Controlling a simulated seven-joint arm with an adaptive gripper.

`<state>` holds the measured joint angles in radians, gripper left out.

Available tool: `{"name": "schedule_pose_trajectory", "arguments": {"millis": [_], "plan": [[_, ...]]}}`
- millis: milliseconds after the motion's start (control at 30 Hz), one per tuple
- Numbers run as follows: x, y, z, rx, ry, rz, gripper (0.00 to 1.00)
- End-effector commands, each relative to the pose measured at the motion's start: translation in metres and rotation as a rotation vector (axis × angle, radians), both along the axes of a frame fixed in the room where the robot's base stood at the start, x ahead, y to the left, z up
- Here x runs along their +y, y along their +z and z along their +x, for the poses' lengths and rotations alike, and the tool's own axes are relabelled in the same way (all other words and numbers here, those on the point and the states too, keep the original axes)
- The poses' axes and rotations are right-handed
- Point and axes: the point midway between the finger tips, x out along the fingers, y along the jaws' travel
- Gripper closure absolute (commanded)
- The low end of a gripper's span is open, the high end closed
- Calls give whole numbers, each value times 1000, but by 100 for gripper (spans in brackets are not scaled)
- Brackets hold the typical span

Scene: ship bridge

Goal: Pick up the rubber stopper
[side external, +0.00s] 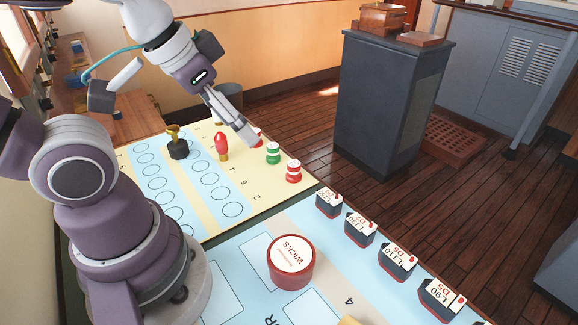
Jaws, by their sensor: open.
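My gripper (250,140) reaches down over the far end of the board, its fingers open. It partly covers a small red-and-white round piece (258,133); I cannot tell whether they touch. Next to it stand a green-and-white piece (273,155) and another red-and-white piece (293,172). To the left are a red bulb-shaped piece with a brass-coloured base (221,146) and a black round piece with a brass-coloured top (178,147). I cannot tell for certain which piece is the rubber stopper.
A red tub labelled WICKS (291,262) stands on the nearer blue panel. Several labelled dark blocks (360,230) line its right edge. The board (225,205) has printed circles, mostly empty. A dark cabinet (385,110) stands beyond, across open wooden floor.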

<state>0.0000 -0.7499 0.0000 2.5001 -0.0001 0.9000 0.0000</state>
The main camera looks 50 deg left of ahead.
Motion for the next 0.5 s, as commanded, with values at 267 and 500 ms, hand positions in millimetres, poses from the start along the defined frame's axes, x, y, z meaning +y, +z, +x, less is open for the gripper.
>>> {"name": "schedule_pose_trajectory", "arguments": {"millis": [267, 500], "plan": [[32, -26, 20, 117, 409, -35, 46], [110, -88, 32, 114, 1206, 162, 46]]}}
